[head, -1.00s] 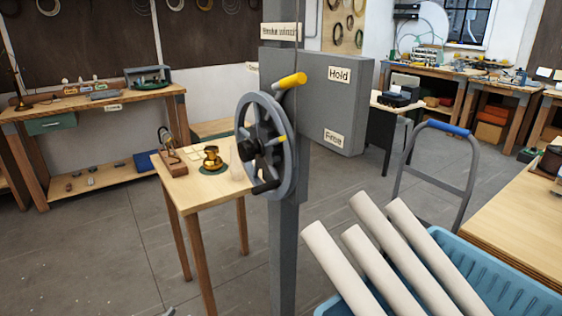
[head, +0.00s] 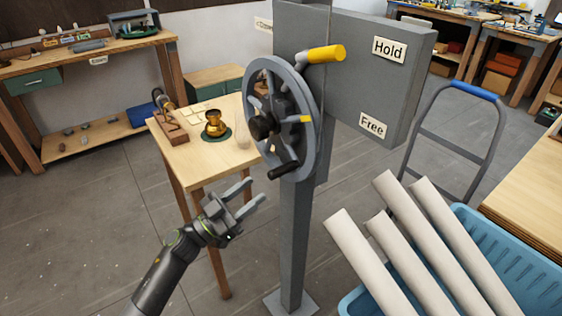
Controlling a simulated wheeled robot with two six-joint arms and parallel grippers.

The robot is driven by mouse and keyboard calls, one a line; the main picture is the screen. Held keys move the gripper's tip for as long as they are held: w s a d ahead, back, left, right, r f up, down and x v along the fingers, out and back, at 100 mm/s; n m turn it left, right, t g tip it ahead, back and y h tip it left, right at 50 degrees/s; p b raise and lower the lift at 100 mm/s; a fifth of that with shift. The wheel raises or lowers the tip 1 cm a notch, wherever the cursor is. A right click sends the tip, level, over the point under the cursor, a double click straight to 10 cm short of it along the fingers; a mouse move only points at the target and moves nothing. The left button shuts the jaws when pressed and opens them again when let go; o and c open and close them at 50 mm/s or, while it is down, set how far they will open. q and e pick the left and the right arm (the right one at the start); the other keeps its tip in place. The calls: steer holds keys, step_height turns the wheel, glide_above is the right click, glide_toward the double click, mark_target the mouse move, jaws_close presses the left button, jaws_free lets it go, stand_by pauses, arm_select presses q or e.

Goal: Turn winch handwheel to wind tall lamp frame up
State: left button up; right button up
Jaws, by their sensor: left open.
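The winch handwheel (head: 312,150) is a grey spoked wheel with a dark hub, on a grey post (head: 295,235) in the middle of the head view. A dark crank grip (head: 284,171) sticks out at its lower rim. A yellow-tipped lever (head: 326,54) stands above the wheel, near the "Hold" label (head: 389,49); a "Free" label (head: 373,124) is lower on the grey box. My left gripper (head: 256,192) is open and empty, below and left of the crank grip, apart from it. My right gripper is not in view. The tall lamp frame cannot be made out.
A small wooden table (head: 205,165) with brass and wooden parts stands left of the post. A blue crate (head: 530,262) with several pale tubes (head: 372,262) is at the lower right. A hand truck (head: 455,130) stands behind it. The floor at lower left is clear.

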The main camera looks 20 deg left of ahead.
mark_target(284, 166)
arm_select(q)
steer(key=p+x, duration=0.2)
steer(key=x, duration=0.7)
steer(key=shift+w+d+r, duration=0.1)
steer(key=shift+w+d, duration=0.05)
steer(key=shift+w, duration=0.1)
steer(key=shift+c, duration=0.3)
steer(key=c, duration=0.7)
jaws_close()
